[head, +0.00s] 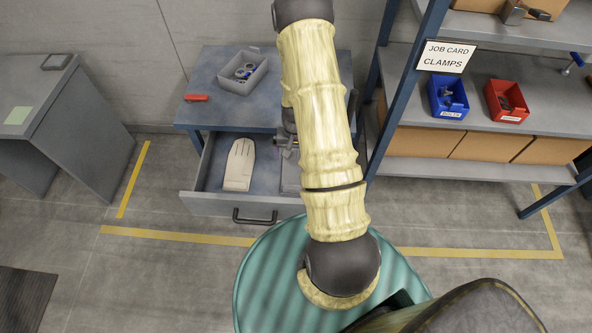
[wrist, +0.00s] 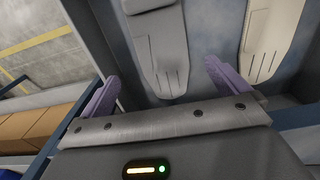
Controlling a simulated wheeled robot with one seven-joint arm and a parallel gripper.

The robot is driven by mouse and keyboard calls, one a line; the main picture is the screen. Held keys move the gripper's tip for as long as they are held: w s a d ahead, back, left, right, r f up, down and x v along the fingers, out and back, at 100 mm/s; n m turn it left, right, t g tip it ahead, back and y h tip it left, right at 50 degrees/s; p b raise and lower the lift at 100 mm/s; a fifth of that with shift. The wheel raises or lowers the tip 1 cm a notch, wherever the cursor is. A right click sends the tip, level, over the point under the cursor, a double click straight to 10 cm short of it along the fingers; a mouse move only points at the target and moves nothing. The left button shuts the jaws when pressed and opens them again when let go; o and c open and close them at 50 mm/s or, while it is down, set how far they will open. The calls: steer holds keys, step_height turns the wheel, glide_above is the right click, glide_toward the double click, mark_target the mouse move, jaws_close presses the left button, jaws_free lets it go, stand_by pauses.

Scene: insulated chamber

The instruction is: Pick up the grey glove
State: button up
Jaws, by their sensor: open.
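The grey glove (wrist: 157,40) lies flat in the open drawer (head: 230,205) of the blue-topped bench. In the wrist view it is between and beyond my gripper's (wrist: 161,71) two purple fingers, its finger end towards me and its far end cut off by the frame. My gripper is open and empty, above the drawer; I cannot tell its exact height. In the head view my arm hides most of the grey glove and part of the gripper. A cream glove (head: 240,165) lies to the left in the drawer, and it shows at right in the wrist view (wrist: 270,40).
A grey bin (head: 243,74) of small parts and a red object (head: 196,97) sit on the bench (head: 215,108). The drawer walls surround the gloves. A shelf rack (head: 490,115) with blue and red bins stands close at right, a grey desk (head: 60,125) at left.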

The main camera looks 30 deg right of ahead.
glide_above(296, 171)
steer(key=shift+f, duration=2.05)
steer(key=shift+f+p, duration=0.85)
steer(key=shift+f, duration=1.75)
steer(key=c, duration=0.8)
steer(key=shift+o, duration=0.2)
steer(key=shift+r, duration=0.1)
step_height(296, 171, up, 10)
steer(key=b, duration=0.1)
